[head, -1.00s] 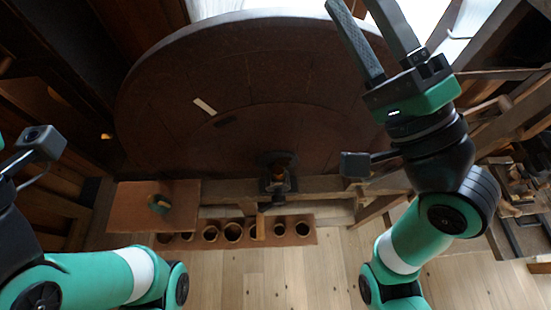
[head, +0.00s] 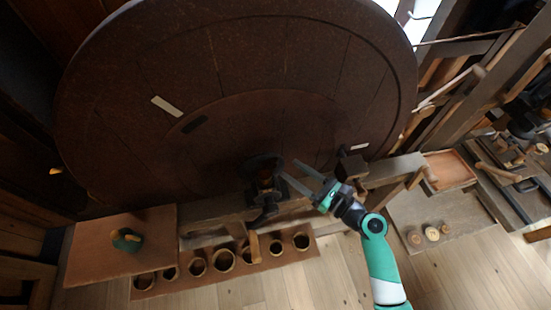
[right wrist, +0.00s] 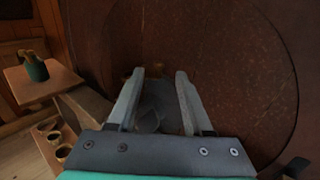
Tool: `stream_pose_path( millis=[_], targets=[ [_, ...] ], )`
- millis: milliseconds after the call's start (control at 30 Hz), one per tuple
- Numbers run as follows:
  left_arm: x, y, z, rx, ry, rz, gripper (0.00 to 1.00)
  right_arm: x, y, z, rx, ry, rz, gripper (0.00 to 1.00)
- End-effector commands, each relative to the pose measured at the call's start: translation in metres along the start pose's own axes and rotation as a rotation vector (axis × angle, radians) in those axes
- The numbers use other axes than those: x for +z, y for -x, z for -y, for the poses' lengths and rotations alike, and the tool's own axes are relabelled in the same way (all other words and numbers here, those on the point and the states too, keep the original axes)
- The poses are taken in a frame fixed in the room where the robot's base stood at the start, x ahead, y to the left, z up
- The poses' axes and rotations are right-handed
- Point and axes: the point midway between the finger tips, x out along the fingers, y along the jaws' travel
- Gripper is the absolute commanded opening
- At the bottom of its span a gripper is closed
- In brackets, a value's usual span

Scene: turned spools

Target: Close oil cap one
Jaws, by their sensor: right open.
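A dark metal fitting (head: 262,190) with a small amber-brown part sits at the lower middle of the big dark wheel. I cannot make out a separate oil cap or tell whether one stands open. My right gripper (head: 290,170) is open and empty, just right of the fitting, its fingers pointing left at it. In the right wrist view the open fingers (right wrist: 160,73) point at a dark grey shape (right wrist: 153,100) between them, probably the fitting, with a brownish bit near the left fingertip. I cannot tell whether they touch it. My left gripper is out of view.
The large dark round wheel (head: 330,110) fills the back. A rack with several round cups (head: 223,260) stands below. A brown board (head: 95,255) with a green pot (head: 126,240) is at lower left. A shelf with small wooden pieces (head: 432,233) is at right.

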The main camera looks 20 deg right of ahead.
Motion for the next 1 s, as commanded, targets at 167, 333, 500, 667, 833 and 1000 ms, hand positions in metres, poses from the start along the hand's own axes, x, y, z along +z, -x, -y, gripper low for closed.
stream_pose_path(
  millis=[167,333,500,667,833,1000],
  targets=[
    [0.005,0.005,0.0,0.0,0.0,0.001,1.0,-0.001,-0.041,-0.002,0.004,0.001,0.001,0.51],
    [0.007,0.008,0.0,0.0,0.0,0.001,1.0,-0.001,-0.064,-0.001,0.001,0.002,0.001,0.51],
    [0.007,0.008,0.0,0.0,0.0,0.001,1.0,0.0,-0.07,-0.001,0.001,0.002,0.0,0.51],
    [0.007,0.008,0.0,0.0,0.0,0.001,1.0,0.0,-0.07,-0.001,0.0,0.002,0.0,0.51],
    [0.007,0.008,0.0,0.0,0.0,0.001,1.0,0.0,-0.07,-0.001,0.0,0.002,0.0,0.2],
    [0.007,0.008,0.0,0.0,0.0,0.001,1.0,0.0,-0.069,-0.001,0.0,0.001,0.0,0.0]
  ],
)
